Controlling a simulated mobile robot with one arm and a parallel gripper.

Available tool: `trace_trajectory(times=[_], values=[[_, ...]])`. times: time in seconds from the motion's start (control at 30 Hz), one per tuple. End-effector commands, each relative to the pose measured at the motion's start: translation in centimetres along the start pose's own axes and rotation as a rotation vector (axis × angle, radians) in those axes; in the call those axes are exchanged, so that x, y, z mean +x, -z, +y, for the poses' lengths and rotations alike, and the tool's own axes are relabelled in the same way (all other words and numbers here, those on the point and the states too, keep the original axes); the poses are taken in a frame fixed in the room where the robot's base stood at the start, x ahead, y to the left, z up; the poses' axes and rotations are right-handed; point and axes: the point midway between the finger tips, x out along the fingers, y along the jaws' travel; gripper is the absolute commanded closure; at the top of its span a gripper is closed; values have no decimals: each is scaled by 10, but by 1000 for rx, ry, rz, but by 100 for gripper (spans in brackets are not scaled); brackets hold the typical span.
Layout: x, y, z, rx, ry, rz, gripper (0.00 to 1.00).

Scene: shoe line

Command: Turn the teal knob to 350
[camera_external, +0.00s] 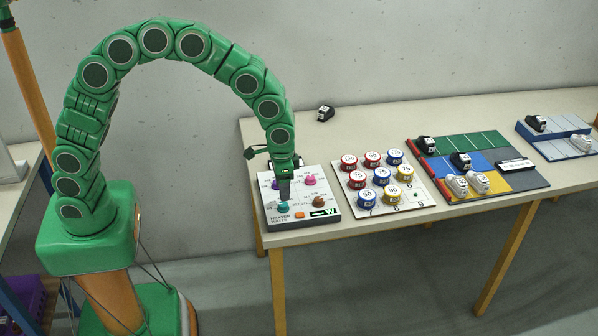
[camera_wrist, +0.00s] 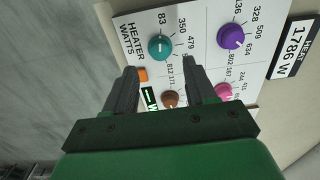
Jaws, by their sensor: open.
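The teal knob (camera_wrist: 160,47) is at the upper left of the white heater panel (camera_wrist: 131,22) in the wrist view, with 83, 350 and 479 printed around it. Its pointer direction is too small to read surely. In the external view the teal knob (camera_external: 283,207) is at the panel's front left. My gripper (camera_wrist: 160,65) is open and empty above the panel, with its fingertips apart, to either side of and a little below the teal knob in the wrist picture. It points down over the panel in the external view (camera_external: 284,198).
A purple knob (camera_wrist: 231,37), pink knob (camera_wrist: 222,91) and brown knob (camera_wrist: 170,99) are close by. An orange button (camera_wrist: 142,74) is beside the left finger. A sign (camera_wrist: 293,50) reads 1786 W. A board of round tins (camera_external: 415,209) stands to the right.

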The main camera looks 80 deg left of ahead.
Motion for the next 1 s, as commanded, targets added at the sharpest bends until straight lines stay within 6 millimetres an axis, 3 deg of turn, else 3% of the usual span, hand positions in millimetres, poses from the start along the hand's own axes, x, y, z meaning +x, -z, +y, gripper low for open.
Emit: trace_trajectory(times=[0.3, 0.67, 1.0], values=[[44, -1, 0, -2, 0, -4, 44], [52, 0, 0, -1, 0, -1, 44], [52, 0, 0, -1, 0, -1, 93]])
